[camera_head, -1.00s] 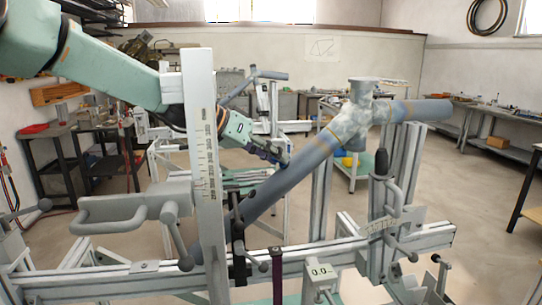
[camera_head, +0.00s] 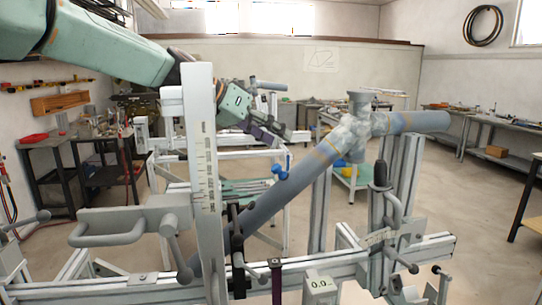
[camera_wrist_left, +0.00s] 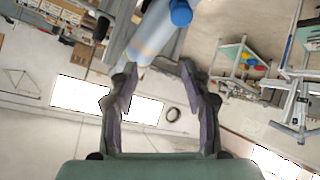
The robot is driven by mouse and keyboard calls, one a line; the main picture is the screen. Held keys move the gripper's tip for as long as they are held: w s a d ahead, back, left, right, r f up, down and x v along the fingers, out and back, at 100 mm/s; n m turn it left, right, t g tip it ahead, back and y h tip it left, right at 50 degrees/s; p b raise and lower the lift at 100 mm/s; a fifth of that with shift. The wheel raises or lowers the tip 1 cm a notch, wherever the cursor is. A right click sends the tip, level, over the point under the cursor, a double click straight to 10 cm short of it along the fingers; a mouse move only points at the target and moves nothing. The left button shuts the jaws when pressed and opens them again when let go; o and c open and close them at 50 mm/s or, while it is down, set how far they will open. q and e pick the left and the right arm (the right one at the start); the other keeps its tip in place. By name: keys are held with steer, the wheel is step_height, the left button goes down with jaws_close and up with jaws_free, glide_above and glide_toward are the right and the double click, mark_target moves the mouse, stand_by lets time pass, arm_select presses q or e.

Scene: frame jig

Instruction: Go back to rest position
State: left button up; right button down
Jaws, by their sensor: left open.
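My left gripper (camera_head: 288,137) is open and empty, just above the sloping grey-blue tube (camera_head: 280,190) of the frame in the jig. Its two dark fingers (camera_wrist_left: 156,72) stand apart in the left wrist view, with the tube (camera_wrist_left: 150,38) beyond their tips. My right gripper is in neither view.
An upright scale post (camera_head: 205,190) stands in front of my left arm. A clamp with a black-tipped handle (camera_head: 381,175) stands at right on the jig's rail (camera_head: 130,288).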

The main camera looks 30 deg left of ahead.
arm_select(q)
steer(key=shift+r, duration=1.45)
